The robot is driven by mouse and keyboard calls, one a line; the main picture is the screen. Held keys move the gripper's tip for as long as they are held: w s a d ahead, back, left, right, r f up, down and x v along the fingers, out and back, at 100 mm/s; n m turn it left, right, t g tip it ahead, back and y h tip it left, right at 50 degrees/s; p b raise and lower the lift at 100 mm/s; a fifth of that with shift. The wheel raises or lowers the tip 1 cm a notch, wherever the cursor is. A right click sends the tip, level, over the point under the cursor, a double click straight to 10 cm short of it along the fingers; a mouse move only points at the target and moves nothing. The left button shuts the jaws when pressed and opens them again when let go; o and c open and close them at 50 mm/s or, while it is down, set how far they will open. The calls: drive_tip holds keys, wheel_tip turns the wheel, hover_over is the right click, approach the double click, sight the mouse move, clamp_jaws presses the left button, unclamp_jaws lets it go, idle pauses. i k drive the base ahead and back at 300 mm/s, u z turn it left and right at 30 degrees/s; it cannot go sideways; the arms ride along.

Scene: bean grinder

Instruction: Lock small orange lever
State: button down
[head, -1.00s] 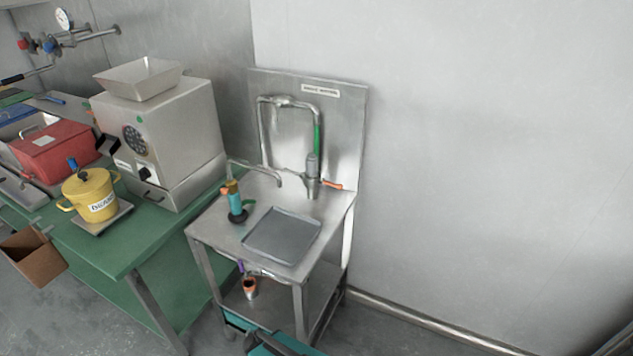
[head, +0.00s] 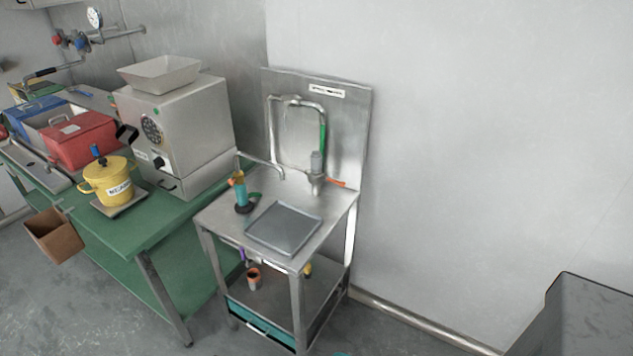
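A small orange lever (head: 336,183) sticks out to the right from the base of the upright tap fitting (head: 316,175) on the steel stand. It lies roughly level, close to the stand's right rear edge. A green lever (head: 322,137) stands upright above the fitting on the bent pipe (head: 271,125). My gripper is not in view, and nothing is seen touching the orange lever.
The steel stand (head: 215,219) carries a grey tray (head: 284,228) and a teal bottle (head: 241,193). Left is a green table (head: 140,233) with a grinder (head: 190,135), yellow pot (head: 106,181) and red box (head: 80,141). A dark grey block (head: 585,315) stands lower right.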

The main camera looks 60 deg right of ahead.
sight(342, 184)
drive_tip(key=u, duration=0.45)
drive_tip(key=k, duration=1.15)
drive_tip(key=z, duration=1.2)
drive_tip(key=i, duration=0.3)
drive_tip(key=u, duration=0.4)
